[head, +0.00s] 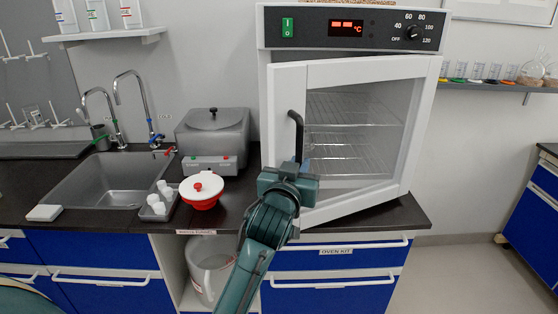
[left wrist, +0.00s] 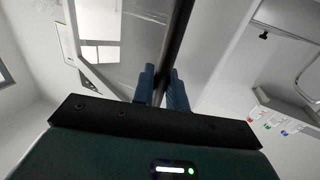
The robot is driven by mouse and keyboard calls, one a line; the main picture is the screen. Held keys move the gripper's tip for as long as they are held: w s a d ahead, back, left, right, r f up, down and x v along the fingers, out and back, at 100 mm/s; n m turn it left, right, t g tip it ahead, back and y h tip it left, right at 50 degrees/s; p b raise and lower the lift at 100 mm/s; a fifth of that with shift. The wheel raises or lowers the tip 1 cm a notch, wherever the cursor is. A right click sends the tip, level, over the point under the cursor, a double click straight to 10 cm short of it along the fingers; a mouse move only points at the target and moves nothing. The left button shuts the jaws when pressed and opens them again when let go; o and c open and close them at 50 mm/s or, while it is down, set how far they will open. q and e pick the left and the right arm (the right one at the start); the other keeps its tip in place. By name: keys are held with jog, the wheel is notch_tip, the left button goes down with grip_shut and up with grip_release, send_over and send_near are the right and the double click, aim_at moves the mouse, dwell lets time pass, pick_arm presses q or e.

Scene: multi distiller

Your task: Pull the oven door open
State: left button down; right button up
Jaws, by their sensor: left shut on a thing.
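The oven (head: 266,120) is a white cabinet with a dark control panel, standing on the black counter. Its glass door (head: 290,213) is partly open, with the handle side swung out toward me and the hinge side at the right. Wire racks show through the glass. The dark vertical handle (head: 296,122) is on the door's left side. My left gripper (head: 303,166) is at the handle's lower part. In the left wrist view its fingers (left wrist: 162,88) are shut around the dark handle bar (left wrist: 178,35). My right gripper is not in view.
Blue drawers (head: 330,290) are below the counter. Open floor (head: 475,275) lies at the right.

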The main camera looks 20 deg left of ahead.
pick_arm(q)
jog(key=shift+s+d+f, duration=0.1)
jog(key=shift+s+d, duration=0.1)
jog(key=shift+d, duration=0.05)
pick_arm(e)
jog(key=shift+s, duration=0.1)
